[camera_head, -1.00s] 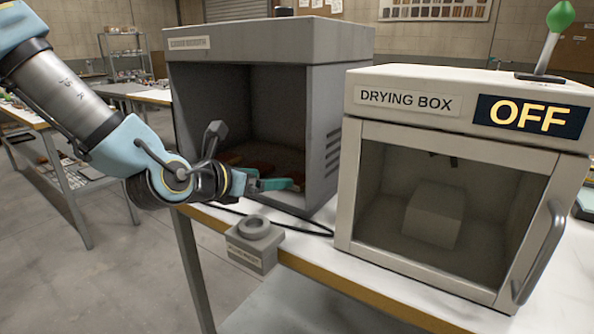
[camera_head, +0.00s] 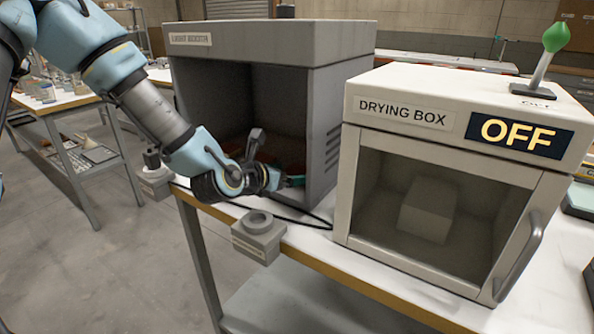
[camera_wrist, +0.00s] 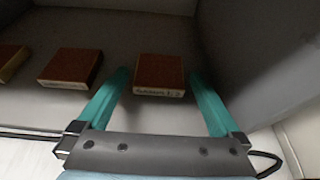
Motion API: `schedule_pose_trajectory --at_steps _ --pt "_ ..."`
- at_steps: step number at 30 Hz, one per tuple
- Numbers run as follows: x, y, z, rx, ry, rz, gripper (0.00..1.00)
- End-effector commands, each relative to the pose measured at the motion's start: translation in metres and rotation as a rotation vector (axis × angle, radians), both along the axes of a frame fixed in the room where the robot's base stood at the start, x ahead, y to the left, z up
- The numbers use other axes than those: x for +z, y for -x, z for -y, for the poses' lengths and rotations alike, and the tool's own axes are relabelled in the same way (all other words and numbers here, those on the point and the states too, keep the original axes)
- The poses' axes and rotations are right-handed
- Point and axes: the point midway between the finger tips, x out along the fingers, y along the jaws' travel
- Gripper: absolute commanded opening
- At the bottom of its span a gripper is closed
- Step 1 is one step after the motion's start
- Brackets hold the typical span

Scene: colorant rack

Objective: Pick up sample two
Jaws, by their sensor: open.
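In the wrist view, a reddish-brown square sample (camera_wrist: 159,72) lies flat on the grey floor of the open-fronted box (camera_head: 270,40). Its pale front label is too blurred to read with certainty. My gripper (camera_wrist: 160,82) is open, with its two teal fingers reaching toward this sample, one on each side of it. Clear gaps show between the fingers and the sample. In the head view my gripper (camera_head: 292,181) is at the box's opening, and the samples inside are dark and partly hidden by the arm.
A similar sample (camera_wrist: 70,67) lies left of the fingers, with another (camera_wrist: 10,60) at the left edge. The box's side wall (camera_wrist: 262,55) rises close on the right. A closed drying box (camera_head: 440,190) reading OFF and a grey ring-topped block (camera_head: 257,240) stand nearby.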

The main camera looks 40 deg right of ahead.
Motion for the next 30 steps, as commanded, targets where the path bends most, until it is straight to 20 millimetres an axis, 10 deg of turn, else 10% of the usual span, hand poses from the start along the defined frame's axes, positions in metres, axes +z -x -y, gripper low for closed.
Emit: schedule_pose_trajectory --at_steps 10,30 --pt "-0.0037 -0.002 0.0075 0.0 0.0 0.0 0.99" --pt "-0.0035 -0.0019 0.0073 0.001 0.0 0.0 0.25"
